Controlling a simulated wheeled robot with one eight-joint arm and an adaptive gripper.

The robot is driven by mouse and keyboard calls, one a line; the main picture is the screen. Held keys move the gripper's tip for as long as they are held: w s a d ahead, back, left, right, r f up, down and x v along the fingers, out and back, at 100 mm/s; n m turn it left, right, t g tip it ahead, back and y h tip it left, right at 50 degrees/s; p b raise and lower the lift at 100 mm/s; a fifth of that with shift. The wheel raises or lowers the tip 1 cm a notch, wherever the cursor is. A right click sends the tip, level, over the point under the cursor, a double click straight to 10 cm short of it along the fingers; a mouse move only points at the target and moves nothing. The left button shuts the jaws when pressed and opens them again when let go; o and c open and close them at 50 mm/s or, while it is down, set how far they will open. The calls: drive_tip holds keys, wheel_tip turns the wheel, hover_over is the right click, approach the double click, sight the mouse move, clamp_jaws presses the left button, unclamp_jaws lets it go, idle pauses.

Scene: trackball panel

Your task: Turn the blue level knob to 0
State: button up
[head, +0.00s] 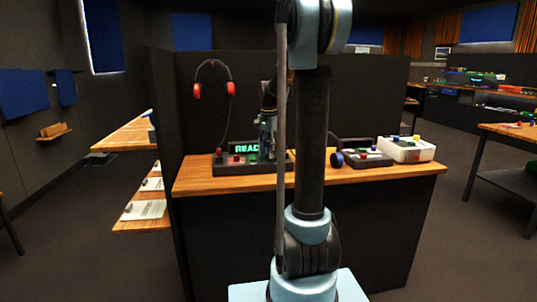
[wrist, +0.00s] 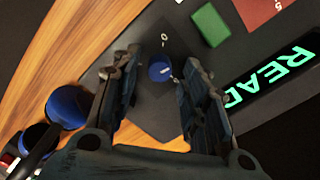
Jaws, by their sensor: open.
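The blue level knob (wrist: 160,72) is a small round knob on a dark plate in the wrist view. A small pale mark shows on its right side. A white 0 (wrist: 165,37) is printed on the plate just above it. My gripper (wrist: 162,60) is open, with one finger to the left of the knob and one to the right. The picture does not show whether either finger touches it. In the head view my gripper (head: 267,140) hangs over the control panel (head: 225,170), and my arm hides part of that panel.
A lit green READ display (wrist: 275,80) and a green block-like button (wrist: 209,25) lie right of the knob. A larger blue round thing (wrist: 70,107) is at left. Red headphones (head: 213,85) hang behind the panel. A white box (head: 407,149) stands at the wooden counter's right.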

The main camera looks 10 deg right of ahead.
drive_tip(key=shift+f, duration=0.45)
clamp_jaws()
drive_tip(key=shift+n, duration=0.5)
drive_tip(key=n, duration=0.3)
drive_tip(key=shift+w+a+n, duration=0.1)
drive_tip(key=shift+n, duration=0.3)
drive_tip(key=n, duration=0.5)
